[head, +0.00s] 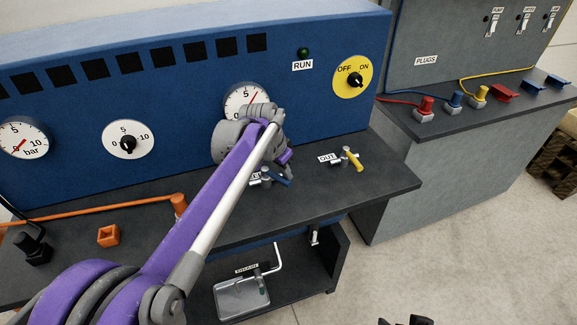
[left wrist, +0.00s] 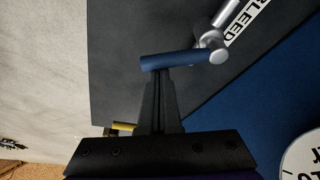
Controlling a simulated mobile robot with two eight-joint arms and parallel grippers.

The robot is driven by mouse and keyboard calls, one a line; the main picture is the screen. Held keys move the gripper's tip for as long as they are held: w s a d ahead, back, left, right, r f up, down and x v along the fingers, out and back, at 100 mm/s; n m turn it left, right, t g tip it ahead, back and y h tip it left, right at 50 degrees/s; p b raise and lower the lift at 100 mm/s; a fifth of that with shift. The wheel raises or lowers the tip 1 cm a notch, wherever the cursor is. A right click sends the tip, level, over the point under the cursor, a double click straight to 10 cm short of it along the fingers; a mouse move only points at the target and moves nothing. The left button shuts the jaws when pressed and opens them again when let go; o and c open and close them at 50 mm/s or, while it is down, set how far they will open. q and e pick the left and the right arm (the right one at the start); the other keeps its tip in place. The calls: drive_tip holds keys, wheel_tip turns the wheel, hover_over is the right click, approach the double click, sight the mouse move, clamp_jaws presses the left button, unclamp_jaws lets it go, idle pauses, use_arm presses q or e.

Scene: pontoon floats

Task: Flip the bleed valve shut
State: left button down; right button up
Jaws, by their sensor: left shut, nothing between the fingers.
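The bleed valve has a blue lever on a silver stem; its blue lever (head: 282,179) shows in the head view just below my left wrist. In the left wrist view the blue lever (left wrist: 170,61) lies across the fingertips, beside the BLEED label (left wrist: 247,20). My left gripper (left wrist: 158,75) is shut and empty, its tips at the lever, touching or very close; I cannot tell which. In the head view the left gripper (head: 287,163) is mostly hidden by its wrist. Dark tips at the bottom edge (head: 405,321) look like my right gripper, mostly cut off.
A yellow-handled OUT valve (head: 352,159) stands right of the bleed valve on the dark bench ledge (head: 385,180). The blue panel (head: 190,100) with gauges rises behind. An orange pipe (head: 110,208) lies left.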

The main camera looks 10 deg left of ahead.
sight(285, 181)
use_arm(q)
drive_tip(key=m, duration=0.1)
drive_tip(key=s+a+m, duration=0.1)
drive_tip(key=m, duration=0.1)
drive_tip(key=s+m+g+h, duration=0.1)
drive_tip(key=shift+s+a+m+p, duration=0.2)
drive_tip(key=shift+s+m+p, duration=0.1)
drive_tip(key=shift+m, duration=0.1)
drive_tip(key=shift+s+a, duration=0.2)
use_arm(e)
drive_tip(key=shift+w+r, duration=0.2)
drive_tip(key=shift+r, duration=0.4)
use_arm(q)
drive_tip(key=shift+s+a, duration=0.1)
drive_tip(key=w+d+r, duration=0.1)
drive_tip(key=w+d+r+p, duration=0.1)
drive_tip(key=d, duration=0.1)
drive_tip(key=shift+w, duration=0.1)
drive_tip(key=v, duration=0.3)
drive_tip(key=shift+w+a+r, duration=0.1)
drive_tip(key=shift+w+r, duration=0.1)
drive_tip(key=shift+r, duration=0.05)
drive_tip(key=v, duration=0.5)
drive_tip(key=shift+s+a, duration=0.15)
drive_tip(key=shift+s, duration=0.1)
use_arm(e)
drive_tip(key=shift+w+d+r, duration=0.25)
drive_tip(key=shift+w+r, duration=0.55)
drive_tip(key=shift+r, duration=0.05)
